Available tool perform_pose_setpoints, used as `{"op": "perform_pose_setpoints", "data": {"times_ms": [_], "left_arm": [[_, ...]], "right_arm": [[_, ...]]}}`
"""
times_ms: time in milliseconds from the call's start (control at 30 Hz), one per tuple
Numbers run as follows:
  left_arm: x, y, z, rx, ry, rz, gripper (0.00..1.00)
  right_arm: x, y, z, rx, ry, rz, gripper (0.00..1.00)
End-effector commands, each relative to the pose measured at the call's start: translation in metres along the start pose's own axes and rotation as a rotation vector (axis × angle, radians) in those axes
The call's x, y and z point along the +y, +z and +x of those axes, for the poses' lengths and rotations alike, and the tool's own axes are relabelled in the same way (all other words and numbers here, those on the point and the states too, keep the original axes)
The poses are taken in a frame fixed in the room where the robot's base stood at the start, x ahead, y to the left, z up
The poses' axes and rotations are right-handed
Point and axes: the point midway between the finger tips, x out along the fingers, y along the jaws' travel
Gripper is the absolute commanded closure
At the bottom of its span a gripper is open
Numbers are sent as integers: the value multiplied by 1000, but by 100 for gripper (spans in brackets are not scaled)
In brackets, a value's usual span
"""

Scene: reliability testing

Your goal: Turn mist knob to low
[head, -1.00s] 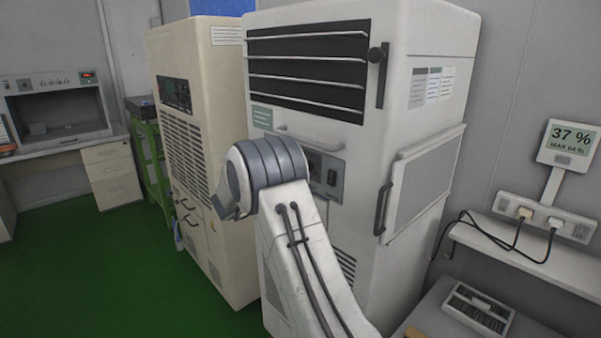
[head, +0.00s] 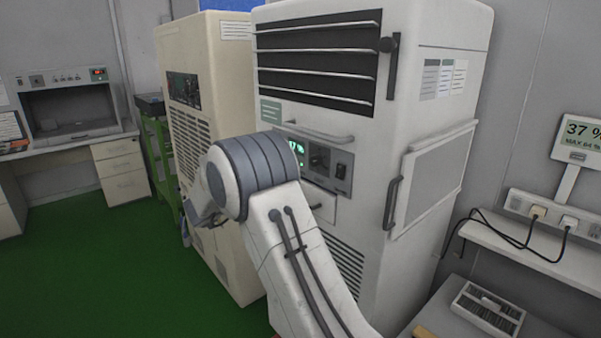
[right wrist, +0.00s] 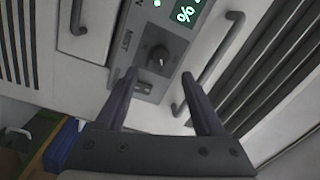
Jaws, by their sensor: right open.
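The mist knob (right wrist: 158,57) is a dark round knob on a grey control panel (right wrist: 146,18), beside the printed word MIST. In the right wrist view my right gripper (right wrist: 160,76) is open and empty. Its two dark fingertips lie to either side of the knob and just below it in the picture; I cannot tell whether they touch the panel. The knob also shows in the head view (head: 319,158), on the white cabinet (head: 440,130). Its setting is too small to read. My right arm hides part of the panel's left side. My left gripper is not in view.
A green lit display (right wrist: 188,10) sits near the knob. A cabinet handle (right wrist: 217,47) runs close to the right finger. A black switch (head: 341,172) is right of the knob in the head view. A beige cabinet (head: 230,90) stands to the left; the green floor is open.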

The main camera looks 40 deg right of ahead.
Motion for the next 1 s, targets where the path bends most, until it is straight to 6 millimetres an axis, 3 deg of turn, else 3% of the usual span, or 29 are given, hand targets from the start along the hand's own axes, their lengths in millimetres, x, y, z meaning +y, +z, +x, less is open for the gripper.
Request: {"op": "perform_pose_setpoints", "data": {"times_ms": [100, 233, 800, 900, 1000], "left_arm": [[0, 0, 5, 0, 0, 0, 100], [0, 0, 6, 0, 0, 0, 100], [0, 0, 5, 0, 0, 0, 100], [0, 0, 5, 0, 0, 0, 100], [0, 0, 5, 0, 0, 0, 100]], "right_arm": [[1, 1, -16, -2, 0, 1, 30], [0, 0, -24, 0, -1, 1, 30], [-1, 1, -25, -8, -2, -2, 30], [-6, 10, -24, -88, -24, -26, 30], [-15, 34, -30, -279, -79, -99, 30]]}}
